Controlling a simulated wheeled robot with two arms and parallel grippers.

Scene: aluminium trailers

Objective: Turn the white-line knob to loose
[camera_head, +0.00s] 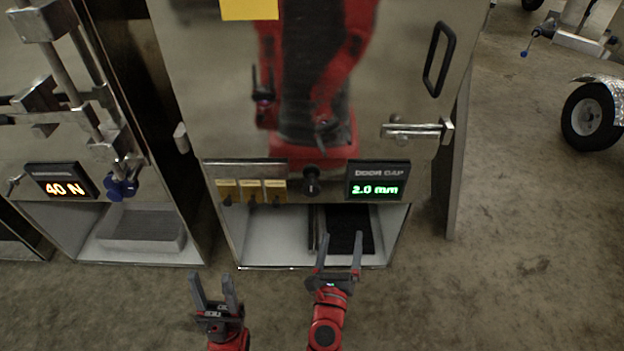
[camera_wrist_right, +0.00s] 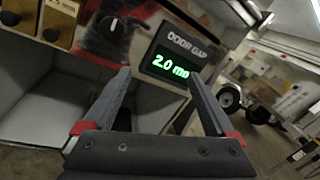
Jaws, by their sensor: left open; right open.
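A black knob with a white line (camera_head: 311,182) sits on the front panel of the metal cabinet, left of a display reading "DOOR GAP 2.0 mm" (camera_head: 377,182). In the right wrist view the knob (camera_wrist_right: 112,25) shows at the upper left, its white line clear, and the display (camera_wrist_right: 172,62) stands at the centre. My right gripper (camera_head: 338,254) is open and empty, below and in front of the panel, apart from the knob. My left gripper (camera_head: 213,285) is open and empty, lower and further left.
Several yellow-plated switches (camera_head: 251,191) sit left of the knob. Below is an open bay with a dark slotted piece (camera_head: 350,230). A door handle (camera_head: 439,58) and latch (camera_head: 415,130) are on the right. Another cabinet shows a "40 N" display (camera_head: 61,181).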

